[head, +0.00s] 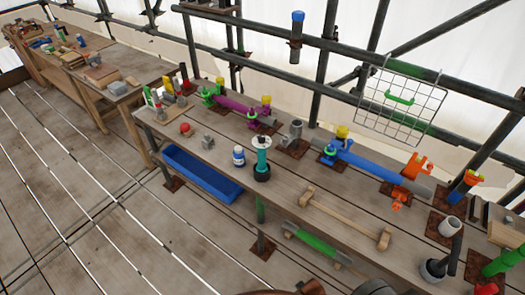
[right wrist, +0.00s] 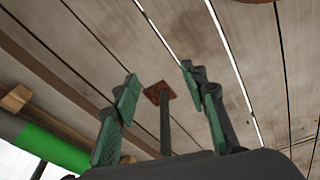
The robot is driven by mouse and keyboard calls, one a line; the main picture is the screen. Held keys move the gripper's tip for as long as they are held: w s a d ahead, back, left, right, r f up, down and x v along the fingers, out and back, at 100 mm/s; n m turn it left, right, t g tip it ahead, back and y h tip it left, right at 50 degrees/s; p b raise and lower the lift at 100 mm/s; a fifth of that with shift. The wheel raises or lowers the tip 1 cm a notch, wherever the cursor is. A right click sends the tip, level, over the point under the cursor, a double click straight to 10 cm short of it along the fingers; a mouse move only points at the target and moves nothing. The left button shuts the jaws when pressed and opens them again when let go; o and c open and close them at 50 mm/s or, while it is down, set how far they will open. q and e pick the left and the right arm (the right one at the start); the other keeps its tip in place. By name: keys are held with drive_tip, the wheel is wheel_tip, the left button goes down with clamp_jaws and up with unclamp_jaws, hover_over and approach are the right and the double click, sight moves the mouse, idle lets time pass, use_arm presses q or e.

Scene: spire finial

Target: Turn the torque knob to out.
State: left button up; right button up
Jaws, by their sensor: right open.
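I cannot tell for sure which part is the torque knob; no "out" mark is legible. In the head view, a teal upright tool (head: 262,163) with a white top and black base stands on the workbench (head: 225,152). A blue bar (head: 366,165) lies behind it, with a yellow knob-like part (head: 342,132) and a green ringed part (head: 328,154) at its left end. My right gripper (right wrist: 160,82) is open and empty in the right wrist view, its green-padded fingers apart above the plank floor. My left gripper is not in view.
A wire rack (head: 400,103) hangs from the scaffold tubes behind. A blue bin (head: 202,173) is below the bench. The plank floor at left is clear.

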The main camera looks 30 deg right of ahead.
sight(263, 141)
drive_tip(key=w+d+r+m+t+h+p, duration=0.1)
drive_tip(key=w+d+r+p, duration=0.15)
drive_tip(key=r, duration=0.85)
drive_tip(key=w+d+r+t+p, duration=0.1)
drive_tip(key=w+r, duration=0.3)
drive_tip(key=r, duration=0.7)
drive_tip(key=w+d+r+m+t+h+p, duration=0.1)
drive_tip(key=w+r+p, duration=0.15)
drive_tip(key=r, duration=0.85)
drive_tip(key=w+d+r+m+t+h, duration=0.1)
drive_tip(key=w+d+r+t+h, duration=0.2)
drive_tip(key=w+r, duration=0.45)
drive_tip(key=w+d+r+m+t, duration=0.25)
drive_tip(key=w+d+r, duration=0.2)
drive_tip(key=w, duration=0.65)
drive_tip(key=w+a+r+t, duration=0.1)
drive_tip(key=w+r+t, duration=0.1)
drive_tip(key=w+r, duration=0.1)
drive_tip(key=w+a+r+n+t+y, duration=0.1)
drive_tip(key=w+r+t, duration=0.1)
drive_tip(key=w, duration=0.4)
drive_tip(key=w+a+r+n+t, duration=0.1)
drive_tip(key=w+r+t, duration=0.2)
drive_tip(key=w+r, duration=0.2)
drive_tip(key=shift+a, duration=0.4)
drive_tip(key=x, duration=0.6)
drive_tip(key=shift+f, duration=0.15)
drive_tip(key=shift+w+d, duration=0.1)
drive_tip(key=shift+w, duration=0.6)
drive_tip(key=shift+c, duration=0.3)
